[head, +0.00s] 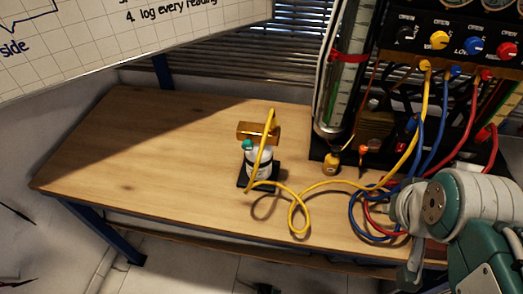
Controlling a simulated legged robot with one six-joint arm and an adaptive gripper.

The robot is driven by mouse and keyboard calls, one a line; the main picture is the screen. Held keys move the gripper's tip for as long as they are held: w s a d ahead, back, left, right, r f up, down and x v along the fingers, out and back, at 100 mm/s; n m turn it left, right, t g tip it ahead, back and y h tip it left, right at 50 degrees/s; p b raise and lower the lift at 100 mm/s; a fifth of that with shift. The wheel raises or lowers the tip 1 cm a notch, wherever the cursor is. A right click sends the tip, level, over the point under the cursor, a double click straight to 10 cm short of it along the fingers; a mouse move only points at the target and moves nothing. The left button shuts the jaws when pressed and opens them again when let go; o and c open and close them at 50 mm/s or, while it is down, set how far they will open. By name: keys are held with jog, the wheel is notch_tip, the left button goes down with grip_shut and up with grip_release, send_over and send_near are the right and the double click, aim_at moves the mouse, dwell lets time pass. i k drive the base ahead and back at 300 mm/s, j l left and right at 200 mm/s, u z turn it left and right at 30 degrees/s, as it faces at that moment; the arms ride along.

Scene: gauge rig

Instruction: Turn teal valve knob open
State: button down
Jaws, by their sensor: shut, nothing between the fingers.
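The teal knob (247,145) is small and sits at the upper left of a small white and grey body (259,163), which stands on a black base on the wooden table. A brass block (258,131) is behind it, and a yellow hose (267,140) passes in front of the body. The knob's exact turn position is too small to tell. My gripper (412,262) is at the lower right, near the table's front edge, well to the right of the knob and apart from it. It is shut and empty, seen partly edge-on.
A black gauge panel (440,20) with yellow, blue and red knobs stands at the right. Yellow, blue and red hoses (375,215) loop on the table between my gripper and the small body. A whiteboard (130,40) overhangs the upper left. The table's left half (140,150) is clear.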

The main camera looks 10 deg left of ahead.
aim_at(247, 145)
jog(key=j+u, duration=0.2)
jog(key=u, duration=0.85)
